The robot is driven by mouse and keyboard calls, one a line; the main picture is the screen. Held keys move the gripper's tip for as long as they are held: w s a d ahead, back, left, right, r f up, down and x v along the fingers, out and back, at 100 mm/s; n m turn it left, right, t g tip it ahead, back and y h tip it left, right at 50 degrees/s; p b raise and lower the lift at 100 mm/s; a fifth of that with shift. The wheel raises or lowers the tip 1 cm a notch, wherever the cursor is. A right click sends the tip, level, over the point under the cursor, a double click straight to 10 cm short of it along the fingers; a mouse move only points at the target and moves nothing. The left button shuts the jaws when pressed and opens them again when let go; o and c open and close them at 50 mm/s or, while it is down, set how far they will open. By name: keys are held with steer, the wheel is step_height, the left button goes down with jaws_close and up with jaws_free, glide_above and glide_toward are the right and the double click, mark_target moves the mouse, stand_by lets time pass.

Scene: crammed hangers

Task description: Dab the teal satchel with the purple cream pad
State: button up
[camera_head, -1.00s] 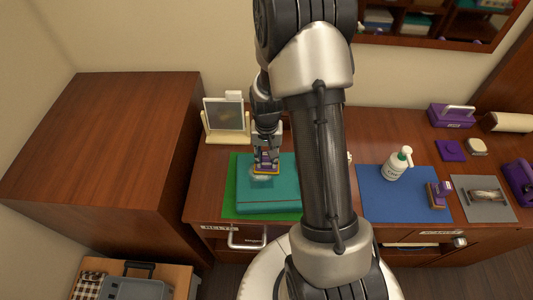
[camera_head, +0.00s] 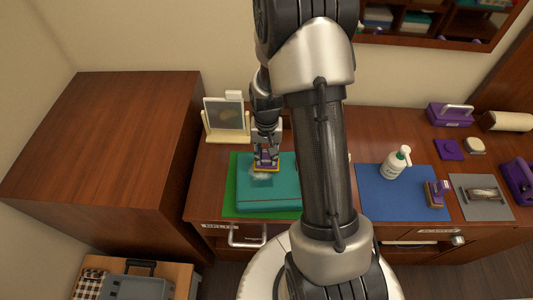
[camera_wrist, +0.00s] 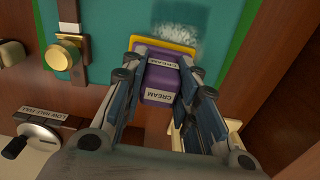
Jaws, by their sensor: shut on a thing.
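The teal satchel (camera_head: 268,195) lies flat on a green mat (camera_head: 230,203) at the left of the counter. The purple cream pad (camera_head: 266,162) has a yellow base, and in the wrist view its purple block (camera_wrist: 162,78) is labelled CREAM. My gripper (camera_wrist: 165,65) is shut on the purple block, over the satchel's back part. A whitish smear (camera_wrist: 182,28) shows on the teal surface beside the pad. Whether the yellow base touches the satchel is hard to tell. In the wrist view a brown strap with a brass clasp (camera_wrist: 63,54) crosses the satchel.
A framed stand (camera_head: 227,120) is behind the satchel. To the right, a blue mat (camera_head: 385,200) carries a white pump bottle (camera_head: 396,163) and a purple-and-brown brush (camera_head: 436,195). A grey mat (camera_head: 470,209) lies beyond. My arm hides the counter's middle.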

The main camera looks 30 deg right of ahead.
steer(key=shift+a, duration=0.1)
steer(key=shift+s+a+f, duration=0.1)
steer(key=shift+s+a, duration=0.45)
steer(key=shift+a, duration=0.45)
steer(key=shift+s+a, duration=0.5)
steer(key=shift+a, duration=0.5)
steer(key=shift+s+a+f, duration=0.1)
steer(key=shift+s+a, duration=0.45)
steer(key=shift+a, duration=0.45)
steer(key=shift+f+b, duration=0.55)
steer(key=shift+b, duration=0.15)
steer(key=shift+w+d+r, duration=0.1)
steer(key=shift+w+d, duration=0.15)
steer(key=shift+w, duration=0.15)
steer(key=shift+s, duration=0.15)
steer(key=shift+s+a, duration=0.45)
steer(key=shift+s, duration=0.25)
